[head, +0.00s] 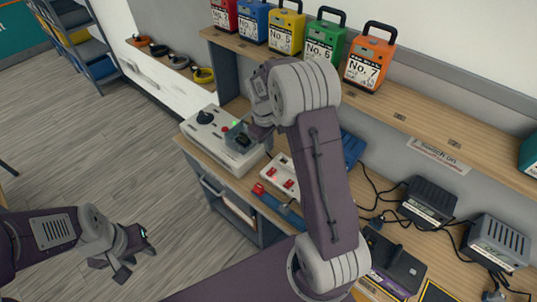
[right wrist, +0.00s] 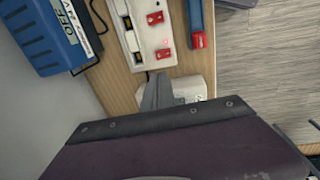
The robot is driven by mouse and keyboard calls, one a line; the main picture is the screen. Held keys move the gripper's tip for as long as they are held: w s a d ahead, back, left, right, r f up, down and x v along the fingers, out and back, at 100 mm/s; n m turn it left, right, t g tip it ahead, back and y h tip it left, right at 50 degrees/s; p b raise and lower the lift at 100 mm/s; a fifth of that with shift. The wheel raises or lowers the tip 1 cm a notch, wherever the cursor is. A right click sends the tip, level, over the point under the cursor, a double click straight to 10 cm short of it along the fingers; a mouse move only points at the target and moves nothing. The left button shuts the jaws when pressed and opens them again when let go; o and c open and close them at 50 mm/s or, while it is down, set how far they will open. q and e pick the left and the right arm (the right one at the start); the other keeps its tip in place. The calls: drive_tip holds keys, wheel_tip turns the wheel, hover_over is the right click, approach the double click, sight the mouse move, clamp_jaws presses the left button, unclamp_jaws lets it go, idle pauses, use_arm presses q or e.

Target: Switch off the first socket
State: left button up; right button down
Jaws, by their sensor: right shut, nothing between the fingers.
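A white power strip (head: 281,177) with red rocker switches lies on the lower bench top, partly hidden by my right arm. In the right wrist view the white strip (right wrist: 141,60) shows two red switches, an upper one (right wrist: 155,17) and a lower one (right wrist: 163,54). My right gripper (right wrist: 158,78) is shut and empty, its tips by the strip's lower end, just short of the lower switch; contact cannot be told. In the head view the right gripper (head: 264,140) is largely hidden by its wrist. My left gripper (head: 137,255) is open and empty over the floor.
A grey control box (head: 207,135) with a joystick stands beside the strip. A blue battery charger (right wrist: 40,37) lies on its other side, and a blue bar with a red end (right wrist: 197,38) lies alongside. Numbered battery packs (head: 370,60) line the upper shelf. Black chargers (head: 428,202) stand right.

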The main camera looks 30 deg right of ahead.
sight(272, 169)
use_arm(q)
drive_tip(key=shift+r+p, duration=0.45)
drive_tip(key=shift+r, duration=0.15)
use_arm(e)
drive_tip(key=f, duration=0.4)
drive_tip(key=d+f, duration=0.1)
drive_tip(key=f, duration=0.9)
drive_tip(key=shift+w+d, duration=0.25)
drive_tip(key=shift+d, duration=0.1)
use_arm(q)
drive_tip(key=shift+f, duration=0.1)
